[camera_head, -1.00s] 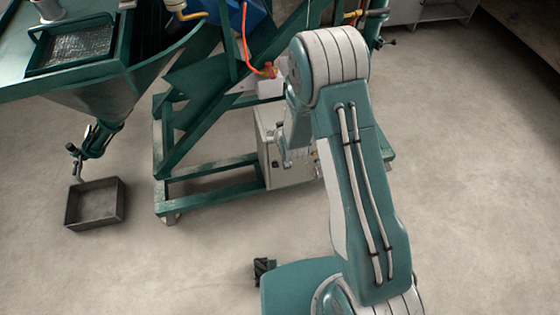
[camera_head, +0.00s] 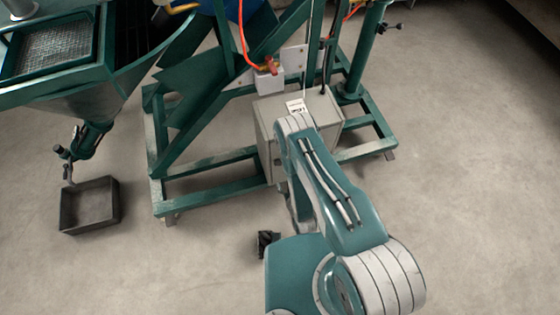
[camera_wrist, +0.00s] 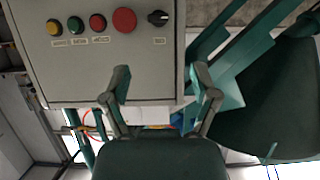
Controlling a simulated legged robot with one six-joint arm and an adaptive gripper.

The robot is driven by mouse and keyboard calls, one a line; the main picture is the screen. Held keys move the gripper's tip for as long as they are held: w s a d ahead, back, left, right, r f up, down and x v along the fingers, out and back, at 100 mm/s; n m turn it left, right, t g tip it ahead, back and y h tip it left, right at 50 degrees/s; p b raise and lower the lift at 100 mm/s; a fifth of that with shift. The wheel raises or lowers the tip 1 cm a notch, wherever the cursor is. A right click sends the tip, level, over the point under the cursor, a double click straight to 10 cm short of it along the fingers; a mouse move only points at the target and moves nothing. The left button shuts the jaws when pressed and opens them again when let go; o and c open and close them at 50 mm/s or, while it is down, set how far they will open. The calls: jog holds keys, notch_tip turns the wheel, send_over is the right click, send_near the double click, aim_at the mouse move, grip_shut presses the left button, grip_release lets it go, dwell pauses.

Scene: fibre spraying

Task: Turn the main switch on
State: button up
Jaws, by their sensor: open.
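In the wrist view a grey control box panel (camera_wrist: 100,78) fills the upper left. A black rotary switch (camera_wrist: 158,18) sits at its upper right, with a label beneath it too small to read. Left of it are a large red button (camera_wrist: 124,20), a smaller red button (camera_wrist: 97,22), a green button (camera_wrist: 75,25) and a yellow button (camera_wrist: 54,27). My gripper (camera_wrist: 160,72) is open and empty, its fingertips below the switch in the picture and apart from it. In the head view the box (camera_head: 322,104) stands behind my arm, which hides the gripper; the panel face is not visible there.
A green steel frame (camera_head: 215,160) surrounds the box, with an orange hose (camera_head: 244,40) above it. A hopper (camera_head: 90,95) and a dark open tray (camera_head: 89,205) are at the left. The floor at the right is clear.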

aim_at(278, 164)
jog(key=x, duration=1)
jog(key=shift+w, duration=0.35)
grip_shut()
